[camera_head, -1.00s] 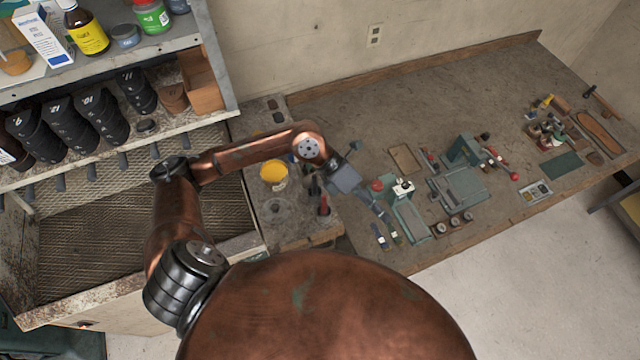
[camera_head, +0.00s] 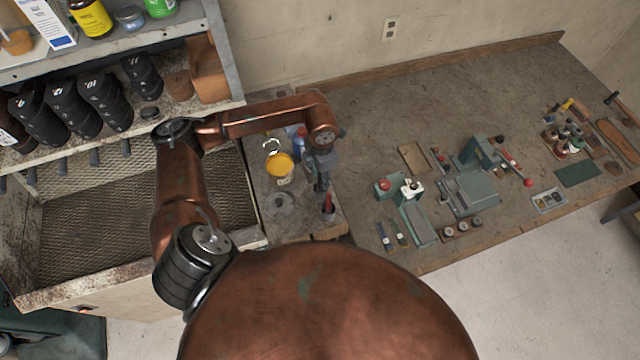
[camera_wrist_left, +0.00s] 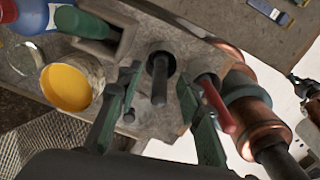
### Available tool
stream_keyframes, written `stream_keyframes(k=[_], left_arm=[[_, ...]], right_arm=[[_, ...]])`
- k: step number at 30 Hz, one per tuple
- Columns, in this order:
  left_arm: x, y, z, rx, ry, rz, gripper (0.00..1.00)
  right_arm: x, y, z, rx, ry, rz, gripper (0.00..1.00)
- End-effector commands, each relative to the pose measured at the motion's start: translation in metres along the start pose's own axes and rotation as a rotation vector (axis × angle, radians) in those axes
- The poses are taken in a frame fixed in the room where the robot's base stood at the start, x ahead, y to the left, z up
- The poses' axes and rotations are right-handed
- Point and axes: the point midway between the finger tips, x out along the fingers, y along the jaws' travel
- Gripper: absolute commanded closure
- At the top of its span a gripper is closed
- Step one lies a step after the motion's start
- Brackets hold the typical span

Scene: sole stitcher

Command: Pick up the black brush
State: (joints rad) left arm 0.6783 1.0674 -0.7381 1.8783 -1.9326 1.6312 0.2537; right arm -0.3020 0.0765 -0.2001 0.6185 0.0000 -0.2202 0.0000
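In the left wrist view a black-handled thing, likely the black brush (camera_wrist_left: 159,80), stands upright in a round holder. My left gripper (camera_wrist_left: 158,90) is open, with one green-grey finger to either side of the dark handle in the picture. I cannot tell whether the fingers touch it. In the head view my left gripper (camera_head: 323,184) points down over the small stand beside the bench, and the brush cannot be made out there.
A red-handled tool (camera_wrist_left: 216,103) stands close to the right finger. A yellow-filled pot (camera_wrist_left: 67,87), also in the head view (camera_head: 279,164), and a blue bottle (camera_wrist_left: 27,16) are nearby. The bench (camera_head: 380,120) holds several tools and devices farther right.

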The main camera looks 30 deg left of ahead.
Motion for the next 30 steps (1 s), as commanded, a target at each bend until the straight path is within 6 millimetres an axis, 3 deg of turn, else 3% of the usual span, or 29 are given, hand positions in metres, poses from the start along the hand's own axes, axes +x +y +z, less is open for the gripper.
stream_keyframes(k=[1, 6, 14, 30], left_arm=[[0.005, -0.002, -0.002, 0.0, 0.003, -0.003, 0.66], [0.024, -0.001, -0.001, -0.002, 0.0, -0.001, 0.66], [0.028, -0.001, -0.001, -0.001, -0.001, -0.001, 0.66], [0.027, -0.001, -0.001, -0.001, -0.001, 0.0, 1.0]], right_arm=[[-0.009, 0.001, -0.002, 0.0, 0.001, 0.0, 1.0], [-0.012, 0.003, -0.002, -0.001, 0.002, 0.002, 1.0], [-0.011, 0.004, -0.004, -0.002, 0.004, 0.004, 1.0], [-0.011, 0.005, -0.004, -0.002, 0.004, 0.004, 1.0]])
